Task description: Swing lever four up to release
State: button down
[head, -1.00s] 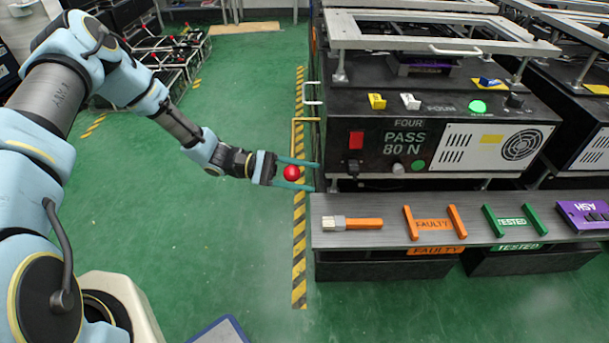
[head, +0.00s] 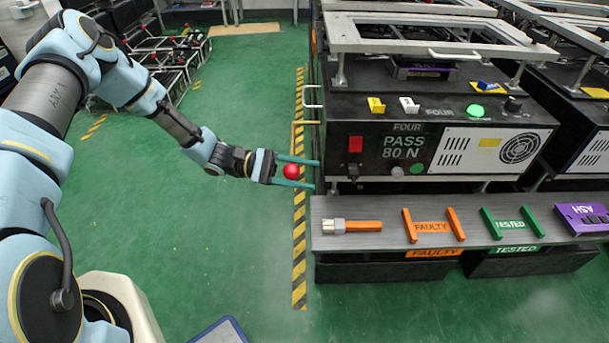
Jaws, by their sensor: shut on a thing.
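Lever four shows as a red ball knob (head: 291,171) at the left side of the black machine labelled FOUR (head: 405,140). A yellow bent bar (head: 293,135) stands just above it at the machine's side; I cannot tell whether it joins the knob. My gripper (head: 297,172) reaches in from the left with its two teal fingers pointing right, one above and one below the knob. The fingers are shut on the knob. The lever's shaft behind the knob is hidden or too small to make out.
A grey shelf (head: 480,232) juts out below the machine, carrying an orange-handled brush (head: 350,226), orange FAULTY (head: 433,227) and green TESTED (head: 511,224) holders, and a purple ASH item (head: 583,215). A grey metal frame (head: 430,33) stands on top.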

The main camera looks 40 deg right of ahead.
jog(key=w+d+r+n+h+p, duration=0.1)
jog(key=w+d+r+n+p, duration=0.1)
jog(key=r+n, duration=0.3)
jog(key=w+d+r+n+h+p, duration=0.2)
jog(key=w+r+n+p, duration=0.2)
jog(key=r, duration=0.6)
jog(key=shift+d+r+n+p, duration=0.4)
jog(key=shift+n, duration=0.8)
jog(key=shift+c, duration=1.6)
grip_release()
jog(key=b+v, duration=0.2)
jog(key=v, duration=0.8)
jog(key=shift+w+a+f+b, duration=0.15)
jog(key=shift+w+f+b, duration=0.1)
jog(key=shift+w+b, duration=0.05)
